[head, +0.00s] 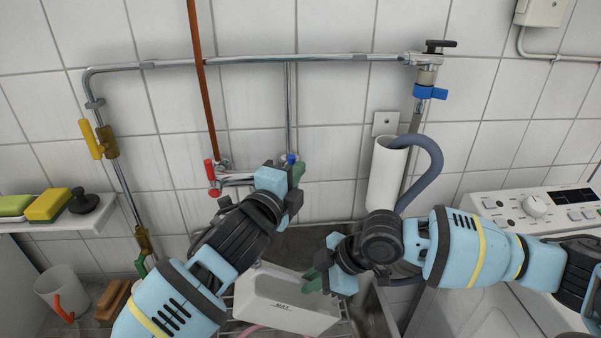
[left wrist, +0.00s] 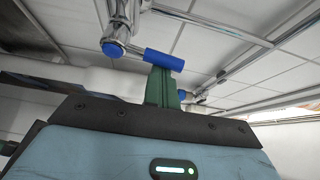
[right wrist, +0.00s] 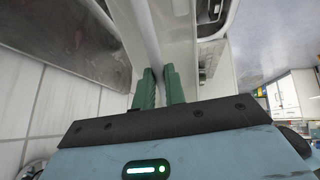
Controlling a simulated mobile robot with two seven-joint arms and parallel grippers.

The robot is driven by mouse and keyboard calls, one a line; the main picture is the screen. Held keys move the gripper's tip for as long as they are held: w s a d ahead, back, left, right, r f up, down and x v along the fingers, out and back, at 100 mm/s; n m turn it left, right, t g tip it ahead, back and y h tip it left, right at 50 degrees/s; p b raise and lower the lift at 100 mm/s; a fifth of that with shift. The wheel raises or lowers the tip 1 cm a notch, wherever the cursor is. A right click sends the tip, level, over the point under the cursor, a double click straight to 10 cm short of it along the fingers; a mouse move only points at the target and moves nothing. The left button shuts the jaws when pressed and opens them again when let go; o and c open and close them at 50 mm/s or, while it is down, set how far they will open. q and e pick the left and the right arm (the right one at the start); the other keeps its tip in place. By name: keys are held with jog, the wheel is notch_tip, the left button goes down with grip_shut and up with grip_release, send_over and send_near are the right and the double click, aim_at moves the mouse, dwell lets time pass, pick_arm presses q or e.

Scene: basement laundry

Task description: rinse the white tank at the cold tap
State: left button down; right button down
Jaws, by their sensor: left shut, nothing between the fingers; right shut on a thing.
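The cold tap's blue handle (head: 292,159) is on the tiled wall. My left gripper (head: 297,174) is shut and empty beside it. In the left wrist view its fingertips (left wrist: 162,72) are right at the blue lever (left wrist: 163,60); whether they touch is unclear. No water is visible.
A red-handled tap (head: 212,180) is left of the blue one. A grey hose (head: 432,160) hooks into a white standpipe (head: 386,175). The washing machine (head: 535,207) stands right.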

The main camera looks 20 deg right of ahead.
pick_arm(q)
jog(key=shift+w+a, duration=0.1)
jog(key=shift+w, duration=0.05)
jog(key=s+d, duration=0.2)
jog(key=d, duration=0.2)
pick_arm(e)
jog(key=shift+w+a, duration=0.1)
jog(key=shift+a, duration=0.05)
pick_arm(q)
jog(key=v, duration=1)
jog(key=shift+s+a, duration=0.1)
